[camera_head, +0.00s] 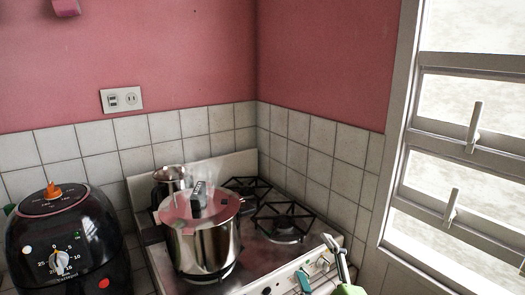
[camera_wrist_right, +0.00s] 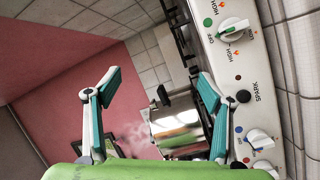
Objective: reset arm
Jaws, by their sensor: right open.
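My right gripper (camera_head: 320,264) is at the bottom of the head view, in front of the stove's knob panel. In the right wrist view its two teal-padded fingers (camera_wrist_right: 154,88) are spread apart with nothing between them. The steel pot (camera_head: 203,246) is to the left of it and apart from it in the head view. The pot also shows beyond the fingers in the wrist view (camera_wrist_right: 178,126). A glass lid (camera_head: 180,210) with a dark grey handle is on the pot. My left gripper is not seen.
The stove (camera_head: 262,250) has bare black burner grates (camera_head: 284,222) at the right. A smaller pot (camera_head: 170,178) stands at the back left. A black air fryer (camera_head: 62,238) is left of the stove. A tiled wall and window (camera_head: 455,150) border the right side.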

